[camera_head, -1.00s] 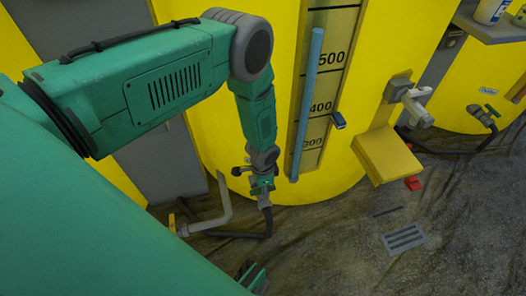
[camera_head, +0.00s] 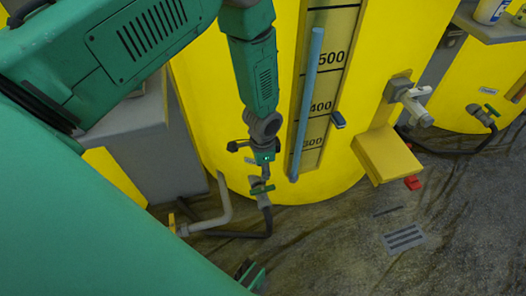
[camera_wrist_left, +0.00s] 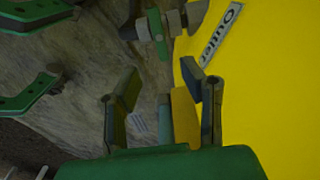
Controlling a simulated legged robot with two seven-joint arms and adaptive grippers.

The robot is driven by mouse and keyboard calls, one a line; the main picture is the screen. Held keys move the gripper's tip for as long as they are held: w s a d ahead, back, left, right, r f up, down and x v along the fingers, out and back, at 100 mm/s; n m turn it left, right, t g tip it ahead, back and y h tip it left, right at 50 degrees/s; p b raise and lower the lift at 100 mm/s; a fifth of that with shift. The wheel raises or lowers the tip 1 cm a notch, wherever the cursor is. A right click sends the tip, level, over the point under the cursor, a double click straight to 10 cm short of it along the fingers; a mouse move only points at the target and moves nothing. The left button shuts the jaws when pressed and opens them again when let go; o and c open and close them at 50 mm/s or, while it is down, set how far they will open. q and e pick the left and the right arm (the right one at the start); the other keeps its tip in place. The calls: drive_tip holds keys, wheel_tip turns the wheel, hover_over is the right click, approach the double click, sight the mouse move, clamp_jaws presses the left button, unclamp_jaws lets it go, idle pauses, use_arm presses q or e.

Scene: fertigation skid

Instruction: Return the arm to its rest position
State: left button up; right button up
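My left gripper (camera_head: 265,166) hangs just above the green-handled outlet valve (camera_head: 262,190) at the foot of the big yellow tank (camera_head: 215,120). A small gap seems to separate the two in the head view. In the left wrist view my left gripper (camera_wrist_left: 165,88) has its two fingers spread apart, with nothing held between them. The green valve handle (camera_wrist_left: 158,32) shows beyond the fingers, near the top. My left arm is bent, with its forearm hanging down before the tank.
A pale pipe (camera_head: 222,205) and a dark hose run near the valve. The blue level tube (camera_head: 308,105) and a yellow ledge (camera_head: 385,155) are to the right. A grey cabinet (camera_head: 160,150) stands behind my arm at the left. Floor at the right is mostly clear.

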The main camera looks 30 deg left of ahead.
idle(0.5)
use_arm(q)
drive_tip(key=s+a+r+n, duration=0.15)
drive_tip(key=s+n, duration=0.25)
drive_tip(key=s, duration=0.8)
drive_tip(key=s+d+r+n, duration=0.15)
drive_tip(key=s+n, duration=0.25)
drive_tip(key=s, duration=0.8)
use_arm(e)
wheel_tip(320, 180, up, 17)
drive_tip(key=p, duration=1.7)
drive_tip(key=shift+f, duration=0.15)
drive_tip(key=shift+c, duration=0.7)
use_arm(q)
wheel_tip(320, 180, up, 17)
drive_tip(key=a, duration=0.1)
drive_tip(key=shift+w+t, duration=0.2)
drive_tip(key=shift+t, duration=0.1)
use_arm(e)
drive_tip(key=shift+w, duration=0.15)
